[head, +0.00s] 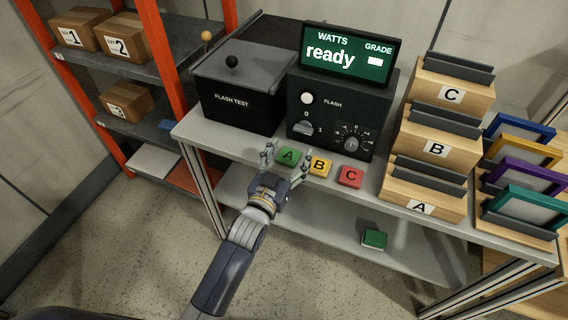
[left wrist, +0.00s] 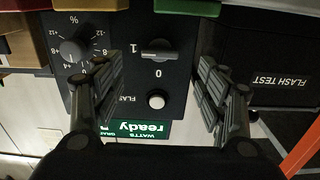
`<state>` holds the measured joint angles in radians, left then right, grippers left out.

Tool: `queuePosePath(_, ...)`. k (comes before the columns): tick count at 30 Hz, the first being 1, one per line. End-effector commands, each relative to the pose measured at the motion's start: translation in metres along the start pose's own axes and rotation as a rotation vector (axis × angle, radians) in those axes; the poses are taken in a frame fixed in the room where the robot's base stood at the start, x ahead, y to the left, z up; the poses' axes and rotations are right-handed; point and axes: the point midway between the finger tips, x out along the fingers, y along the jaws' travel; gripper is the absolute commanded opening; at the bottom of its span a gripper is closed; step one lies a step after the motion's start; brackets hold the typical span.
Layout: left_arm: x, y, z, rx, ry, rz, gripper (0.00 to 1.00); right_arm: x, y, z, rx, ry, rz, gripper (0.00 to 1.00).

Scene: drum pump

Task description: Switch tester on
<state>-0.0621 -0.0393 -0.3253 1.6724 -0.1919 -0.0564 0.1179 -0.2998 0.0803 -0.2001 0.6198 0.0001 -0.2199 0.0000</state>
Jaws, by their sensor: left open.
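The tester is a dark box with a front panel (head: 329,118) and a lit green screen (head: 345,54) that reads "WATTS", "ready" and "GRADE". Its panel has a rotary switch (head: 304,128) marked 0 and 1, a white FLASH button (head: 307,98) and a dial (head: 351,142). In the left wrist view, the switch handle (left wrist: 158,56) lies level, in line with the 1 mark. My left gripper (head: 286,155) is open and empty in front of and below the panel, apart from the switch. In the left wrist view its fingers (left wrist: 162,95) frame the switch and button. My right gripper is not in view.
Green A (head: 288,156), yellow B (head: 319,166) and red C (head: 350,176) blocks lie along the bench's front edge, close to my left gripper. A FLASH TEST box (head: 237,98) stands left. Wooden bins (head: 432,150) and coloured frames stand right. An orange-post shelf holds cartons.

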Motion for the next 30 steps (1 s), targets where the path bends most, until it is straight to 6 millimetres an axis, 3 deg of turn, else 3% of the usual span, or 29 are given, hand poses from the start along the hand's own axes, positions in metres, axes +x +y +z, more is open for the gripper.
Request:
queuePosePath(3,-0.019,0.000,0.001,0.000,-0.001,0.001,0.67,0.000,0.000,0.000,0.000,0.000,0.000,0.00)
queuePosePath(9,-0.036,0.000,0.000,0.000,0.000,0.000,0.67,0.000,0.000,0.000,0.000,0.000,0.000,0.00)
queuePosePath(26,-0.038,0.000,0.000,0.000,0.001,0.000,0.67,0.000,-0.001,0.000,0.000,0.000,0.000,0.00)
queuePosePath(30,-0.040,-0.001,0.019,0.000,-0.037,0.000,0.67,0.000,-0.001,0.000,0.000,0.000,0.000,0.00)
